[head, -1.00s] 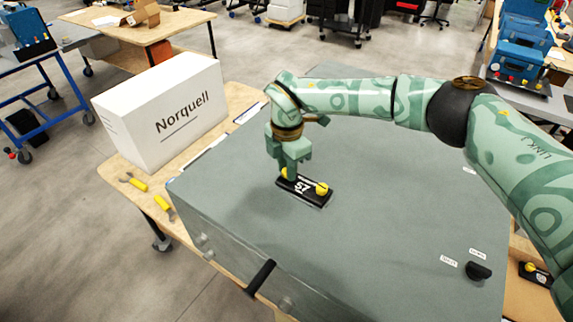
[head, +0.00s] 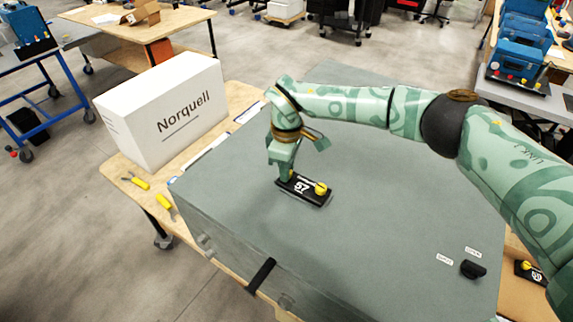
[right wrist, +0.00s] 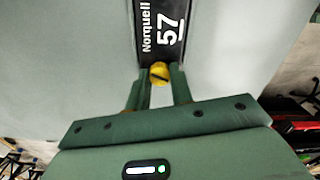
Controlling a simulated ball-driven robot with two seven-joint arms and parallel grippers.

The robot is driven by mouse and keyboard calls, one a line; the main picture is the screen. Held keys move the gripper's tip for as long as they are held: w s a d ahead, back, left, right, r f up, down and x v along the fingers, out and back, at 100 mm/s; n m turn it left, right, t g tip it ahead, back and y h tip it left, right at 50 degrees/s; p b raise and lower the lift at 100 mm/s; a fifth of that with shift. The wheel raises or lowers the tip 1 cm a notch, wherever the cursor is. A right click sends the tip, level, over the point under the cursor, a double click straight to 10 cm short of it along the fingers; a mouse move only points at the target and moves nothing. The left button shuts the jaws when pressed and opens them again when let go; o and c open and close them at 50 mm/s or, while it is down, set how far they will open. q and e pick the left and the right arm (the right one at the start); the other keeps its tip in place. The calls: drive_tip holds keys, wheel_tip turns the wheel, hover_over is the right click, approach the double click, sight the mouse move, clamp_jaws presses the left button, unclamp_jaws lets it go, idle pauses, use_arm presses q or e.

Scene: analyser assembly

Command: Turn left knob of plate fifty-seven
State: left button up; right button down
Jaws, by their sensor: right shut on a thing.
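The black plate (head: 310,196) marked 57 lies on top of the grey analyser box (head: 390,220). Its right yellow knob (head: 321,188) is free. Its left yellow knob (right wrist: 159,73) sits between the fingertips in the right wrist view, its dark slot slightly tilted. My right gripper (head: 285,174) points down over the plate's left end and is shut on that knob. In the right wrist view the two green fingers (right wrist: 160,85) stand on either side of it. In the head view the gripper mostly hides the left knob. My left gripper is not in view.
A white Norquell carton (head: 165,110) stands left of the box on the wooden table. Yellow-handled tools (head: 141,183) lie at the table's left edge. A black knob (head: 473,269) with two labels is at the box's front right. The box top around the plate is clear.

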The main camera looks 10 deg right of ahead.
drive_tip(key=m, duration=0.2)
drive_tip(key=shift+w+d+r+m+p, duration=0.1)
drive_tip(key=shift+w+r+m+p, duration=0.1)
drive_tip(key=shift+m+p, duration=0.65)
drive_tip(key=shift+m, duration=0.45)
drive_tip(key=m+p, duration=0.2)
drive_tip(key=p, duration=0.2)
drive_tip(key=m+p, duration=0.2)
drive_tip(key=p, duration=0.2)
drive_tip(key=shift+s+r+m+p, duration=0.1)
drive_tip(key=shift+r+m+p, duration=0.1)
drive_tip(key=shift+m+p, duration=0.1)
drive_tip(key=shift+f+m+p, duration=0.25)
drive_tip(key=shift+m+p, duration=0.05)
drive_tip(key=shift+p, duration=0.35)
drive_tip(key=c, duration=1.2)
unclamp_jaws()
drive_tip(key=shift+c, duration=0.2)
drive_tip(key=shift+o, duration=0.2)
drive_tip(key=shift+d+f, duration=0.1)
